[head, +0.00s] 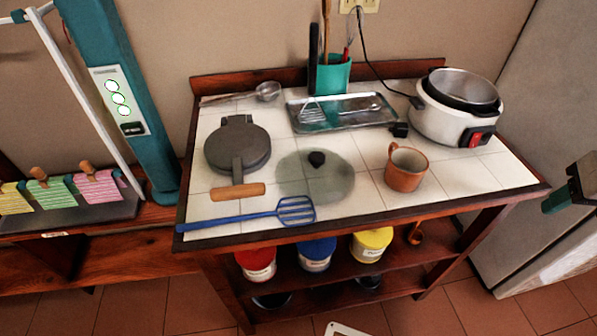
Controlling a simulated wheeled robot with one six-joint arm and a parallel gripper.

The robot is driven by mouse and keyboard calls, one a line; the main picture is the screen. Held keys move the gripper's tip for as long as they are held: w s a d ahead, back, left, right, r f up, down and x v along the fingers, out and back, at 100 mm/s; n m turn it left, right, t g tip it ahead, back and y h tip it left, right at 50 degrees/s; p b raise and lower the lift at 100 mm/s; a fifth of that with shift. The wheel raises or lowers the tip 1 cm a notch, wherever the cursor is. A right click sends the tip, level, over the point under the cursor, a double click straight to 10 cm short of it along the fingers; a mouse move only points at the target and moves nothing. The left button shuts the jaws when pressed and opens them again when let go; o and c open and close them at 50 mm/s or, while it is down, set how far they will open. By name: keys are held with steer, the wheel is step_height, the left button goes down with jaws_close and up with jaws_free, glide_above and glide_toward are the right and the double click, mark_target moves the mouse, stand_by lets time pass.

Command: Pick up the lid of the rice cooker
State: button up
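The glass lid (333,188) lies flat on the white tiled tabletop, near the middle front. It is round and see-through, with a dark knob (316,159) on top. The rice cooker (433,118) stands at the back right of the table, white with a red switch and a dark inner pot, its top uncovered. A dark part with a teal tip at the right edge, in front of the grey fridge, looks like my gripper (567,190). It is off the table, well right of the lid, and partly cut off by the frame. I cannot tell whether it is open.
A round grey iron (238,150) with a wooden handle lies left of the lid, a blue spatula (258,214) at the front left. A brown mug (405,168) stands close to the lid's right. Behind are a metal tray (342,113) and a teal utensil holder (333,76).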

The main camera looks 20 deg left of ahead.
mark_target(318, 156)
steer(key=w+a+f+n+t+y, duration=0.2)
steer(key=w+a+f+n+y, duration=0.1)
steer(key=w+a, duration=0.5)
steer(key=w+a+f+n+t+y, duration=0.2)
steer(key=w+a+f+n+t, duration=0.15)
steer(key=w+a, duration=0.45)
steer(key=s+a+f+n+g+y, duration=0.1)
steer(key=s+a+f+n+y, duration=0.1)
steer(key=a, duration=0.4)
steer(key=s+a+f+n+g+y, duration=0.1)
steer(key=s+a+n+g+y, duration=0.1)
steer(key=a, duration=0.5)
steer(key=s+a+f+n+g+y, duration=0.2)
steer(key=s+a+y, duration=0.2)
steer(key=a, duration=0.3)
steer(key=shift+f+y, duration=0.35)
steer(key=shift+y, duration=0.05)
steer(key=x, duration=0.7)
steer(key=shift+a, duration=0.3)
steer(key=shift+r, duration=0.1)
jaws_close()
